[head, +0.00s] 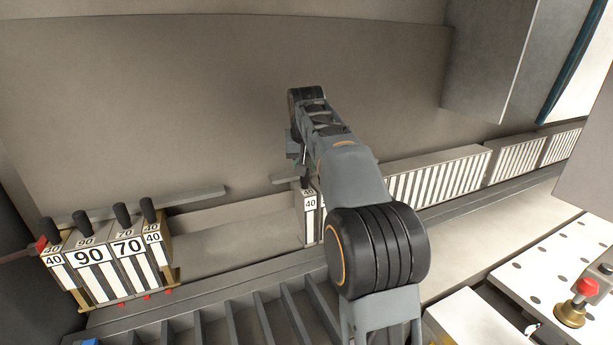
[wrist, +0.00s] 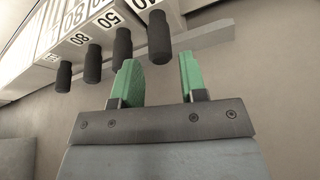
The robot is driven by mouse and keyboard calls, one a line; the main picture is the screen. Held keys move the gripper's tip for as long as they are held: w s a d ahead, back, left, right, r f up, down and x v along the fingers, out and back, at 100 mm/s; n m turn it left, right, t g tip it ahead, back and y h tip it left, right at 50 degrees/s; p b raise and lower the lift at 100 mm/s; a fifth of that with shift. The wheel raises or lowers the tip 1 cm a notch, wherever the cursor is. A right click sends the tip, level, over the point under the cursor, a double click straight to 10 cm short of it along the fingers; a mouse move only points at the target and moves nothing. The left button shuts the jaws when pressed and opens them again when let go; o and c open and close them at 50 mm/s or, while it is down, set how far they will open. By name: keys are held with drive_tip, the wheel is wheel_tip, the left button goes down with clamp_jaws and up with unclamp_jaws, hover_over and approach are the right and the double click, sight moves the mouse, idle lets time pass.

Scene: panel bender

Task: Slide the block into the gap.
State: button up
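A white striped block marked 40 (head: 308,212) stands at the left end of the right-hand row, partly hidden by my arm. To its left is a wide gap (head: 225,240) on the bed, up to the left group of blocks. My gripper (wrist: 159,72) is open, with two green fingers. The black handle (wrist: 159,36) of the end block in the wrist view lies between and just beyond the fingertips. I cannot tell if either finger touches it. In the head view my arm hides most of the gripper.
The left group (head: 103,262) has blocks marked 40, 90, 70 and 40 with black handles. Several more black handles (wrist: 93,63) stand beside my gripper. Striped blocks (head: 438,177) continue to the right. A perforated white table (head: 555,270) with a red-knobbed part (head: 587,288) is at lower right.

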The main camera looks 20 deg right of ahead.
sight(305, 197)
drive_tip(key=shift+p+x, duration=0.3)
drive_tip(key=shift+x, duration=2.85)
